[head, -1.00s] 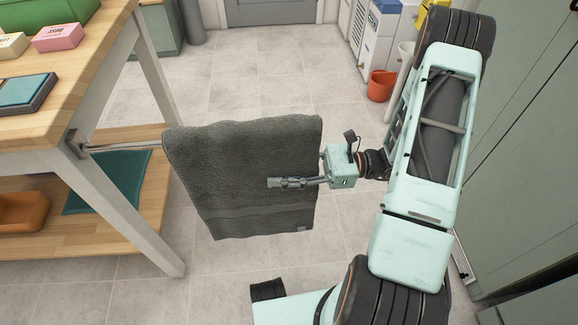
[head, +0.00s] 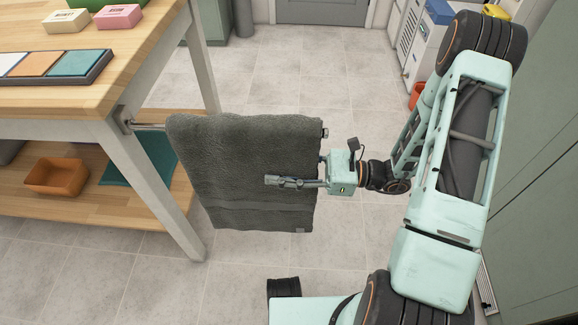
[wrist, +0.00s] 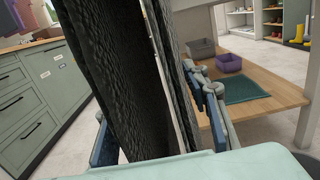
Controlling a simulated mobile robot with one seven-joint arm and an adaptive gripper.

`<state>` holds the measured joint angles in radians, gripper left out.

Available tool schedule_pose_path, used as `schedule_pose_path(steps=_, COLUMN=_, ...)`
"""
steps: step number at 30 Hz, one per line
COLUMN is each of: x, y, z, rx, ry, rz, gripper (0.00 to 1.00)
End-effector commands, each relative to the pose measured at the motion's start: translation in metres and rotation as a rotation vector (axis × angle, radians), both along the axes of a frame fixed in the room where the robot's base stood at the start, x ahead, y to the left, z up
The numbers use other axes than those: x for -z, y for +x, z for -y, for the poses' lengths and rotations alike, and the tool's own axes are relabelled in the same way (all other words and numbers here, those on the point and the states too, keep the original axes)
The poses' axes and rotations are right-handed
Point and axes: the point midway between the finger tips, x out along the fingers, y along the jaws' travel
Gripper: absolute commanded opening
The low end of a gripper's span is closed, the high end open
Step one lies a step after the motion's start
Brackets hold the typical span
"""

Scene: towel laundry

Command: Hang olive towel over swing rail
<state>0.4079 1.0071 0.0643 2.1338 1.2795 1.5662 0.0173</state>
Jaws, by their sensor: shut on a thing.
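The olive towel (head: 240,165), dark grey-green, hangs folded over the swing rail (head: 150,126), with its band and small tag near the lower edge. The rail sticks out from the table leg. Its short far end (head: 324,132) shows past the towel's upper right corner. My gripper (head: 272,181) is at the towel's right half, below the rail, with one finger across the near face. In the wrist view the towel (wrist: 118,80) stands as dark layers between the two fingers of my gripper (wrist: 152,118), which is shut on it.
A wooden table (head: 95,98) stands at left with colour swatches and soap boxes on top. Its lower shelf (head: 100,203) holds an orange bin (head: 57,176) and a teal mat (head: 140,160). Green cabinets (head: 535,180) line the right. Tiled floor is open behind the towel.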

Motion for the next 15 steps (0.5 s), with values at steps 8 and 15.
schedule_pose_path(steps=8, x=-0.003, y=0.001, z=-0.023, rx=-0.004, ry=0.008, rz=0.001, gripper=0.00)
schedule_pose_path(steps=15, x=0.003, y=0.002, z=-0.030, rx=-0.001, ry=0.007, rz=0.001, gripper=0.00)
